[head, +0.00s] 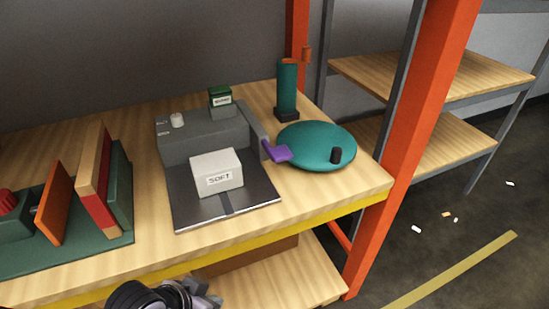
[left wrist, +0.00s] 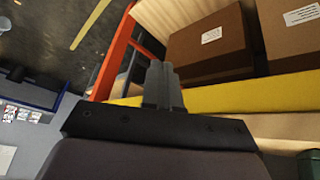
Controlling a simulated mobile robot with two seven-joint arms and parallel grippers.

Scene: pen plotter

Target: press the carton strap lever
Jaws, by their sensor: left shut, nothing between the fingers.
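A grey strapping machine (head: 205,138) stands on the wooden shelf in the head view, with a dark plate in front. A white carton (head: 216,173) labelled "SOFT" sits on the plate. A purple lever (head: 277,152) sticks out from the machine's right side, its tip near the teal disc. My left gripper (head: 206,294) is at the bottom edge of the head view, below and in front of the shelf's yellow edge, well apart from the lever. Its fingers (left wrist: 163,86) are together and empty in the left wrist view. My right gripper is not in view.
A teal round disc (head: 318,143) with a black knob lies right of the lever. A green cylinder (head: 287,88) stands behind it. An orange post (head: 412,140) rises at the right. Upright boards (head: 95,180) stand at left. Brown cartons (left wrist: 207,45) show in the left wrist view.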

